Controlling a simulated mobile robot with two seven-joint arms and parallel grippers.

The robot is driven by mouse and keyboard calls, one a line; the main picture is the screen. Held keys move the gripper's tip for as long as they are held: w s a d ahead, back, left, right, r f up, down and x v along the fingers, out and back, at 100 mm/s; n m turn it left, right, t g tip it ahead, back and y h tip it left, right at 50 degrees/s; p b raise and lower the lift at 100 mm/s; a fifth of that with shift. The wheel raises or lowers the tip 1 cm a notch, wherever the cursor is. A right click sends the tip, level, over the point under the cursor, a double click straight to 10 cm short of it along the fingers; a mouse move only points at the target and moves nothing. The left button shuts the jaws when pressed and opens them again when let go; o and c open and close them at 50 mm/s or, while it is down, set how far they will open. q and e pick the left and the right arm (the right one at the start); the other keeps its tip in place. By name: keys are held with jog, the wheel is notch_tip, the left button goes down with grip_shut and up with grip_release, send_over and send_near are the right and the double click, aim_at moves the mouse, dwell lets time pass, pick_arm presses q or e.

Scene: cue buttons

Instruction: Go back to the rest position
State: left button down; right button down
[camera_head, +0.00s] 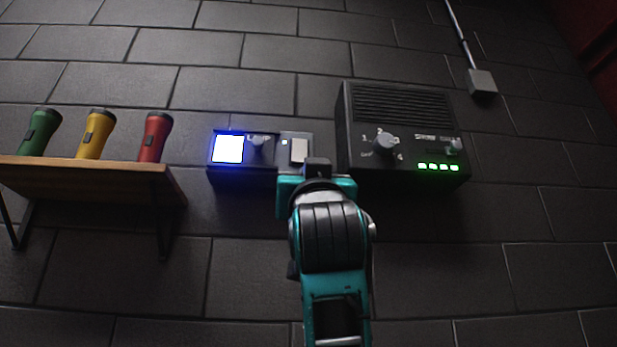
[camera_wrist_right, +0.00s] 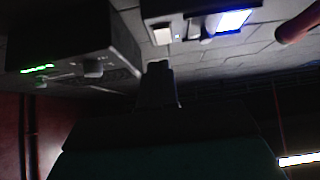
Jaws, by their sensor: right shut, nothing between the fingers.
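My right gripper (camera_head: 317,168) is in the middle of the head view, in front of the wall between the lamp box and the larger black box. It is shut and empty. It also shows in the right wrist view (camera_wrist_right: 160,72). The lamp box (camera_head: 262,172) has a lit blue-white panel (camera_head: 228,149), a dark knob (camera_head: 261,150) and a pale switch plate (camera_head: 299,151) just above the gripper. Whether the gripper touches the box is unclear; a gap seems to show in the wrist view. My left gripper is not in view.
The larger black box (camera_head: 400,104) has a grille, a knob (camera_head: 385,143) and several green lights (camera_head: 437,167). On the left, a wooden shelf (camera_head: 90,170) bears a green flashlight (camera_head: 40,132), a yellow flashlight (camera_head: 95,134) and a red flashlight (camera_head: 153,137). A grey conduit box (camera_head: 481,84) is at upper right.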

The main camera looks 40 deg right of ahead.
dwell(0.4)
